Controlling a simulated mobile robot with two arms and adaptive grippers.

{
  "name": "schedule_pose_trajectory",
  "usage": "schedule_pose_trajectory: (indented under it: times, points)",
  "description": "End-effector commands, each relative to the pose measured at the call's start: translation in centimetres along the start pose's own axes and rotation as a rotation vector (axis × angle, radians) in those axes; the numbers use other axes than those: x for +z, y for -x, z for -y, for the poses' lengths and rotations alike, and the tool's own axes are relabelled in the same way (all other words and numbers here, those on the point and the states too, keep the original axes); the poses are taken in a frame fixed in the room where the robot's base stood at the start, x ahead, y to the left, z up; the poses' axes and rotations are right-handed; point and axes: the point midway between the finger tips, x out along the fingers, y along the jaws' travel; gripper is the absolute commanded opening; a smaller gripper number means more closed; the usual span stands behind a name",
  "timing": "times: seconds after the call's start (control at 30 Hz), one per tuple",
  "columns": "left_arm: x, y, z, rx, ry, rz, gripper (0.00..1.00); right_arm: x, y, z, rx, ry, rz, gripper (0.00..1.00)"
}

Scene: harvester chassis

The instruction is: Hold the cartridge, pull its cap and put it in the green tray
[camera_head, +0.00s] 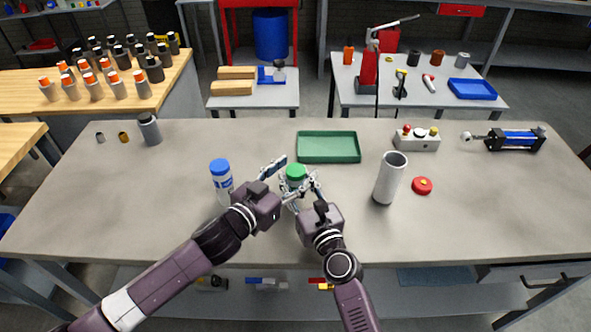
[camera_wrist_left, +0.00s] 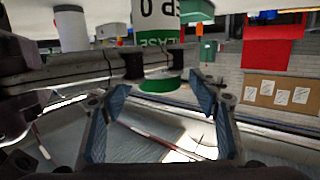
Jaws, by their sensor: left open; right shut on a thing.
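The cartridge (camera_wrist_left: 157,22) is pale with dark lettering and a green band. Its green cap (camera_head: 295,172) faces up in the head view. My right gripper (camera_head: 299,188) is shut on the cartridge body below the cap and hides most of it. My left gripper (camera_head: 279,182) is open, with its fingers on either side of the cap. In the left wrist view, the picture is inverted and the cap (camera_wrist_left: 160,83) lies between the fingertips, with gaps at both sides. The green tray (camera_head: 328,159) is empty, just behind and right of the cartridge.
A blue-capped bottle (camera_head: 221,178) stands left of the grippers. A grey open cylinder (camera_head: 389,178) and a red button (camera_head: 422,185) stand to the right. A control box (camera_head: 416,138) and a blue actuator (camera_head: 514,139) lie far right. The table's left front is clear.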

Motion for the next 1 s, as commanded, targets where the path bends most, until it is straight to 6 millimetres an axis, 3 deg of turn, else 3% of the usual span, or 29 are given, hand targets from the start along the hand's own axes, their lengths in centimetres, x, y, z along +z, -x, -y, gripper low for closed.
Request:
schedule_pose_trajectory:
  times: [0.37,0.83,1.0]
  points:
    - [0.01,-0.62,-0.03,0.000,0.000,0.000,0.56,-0.04,0.01,0.05,-0.001,0.000,-0.001,0.00]
    - [0.03,-0.59,-0.01,0.000,0.000,0.001,0.06,-0.05,0.01,0.05,-0.001,0.000,-0.001,0.00]
    - [-0.08,-0.58,0.01,0.000,-0.001,0.000,0.05,-0.05,0.02,0.05,-0.001,0.000,-0.001,0.00]
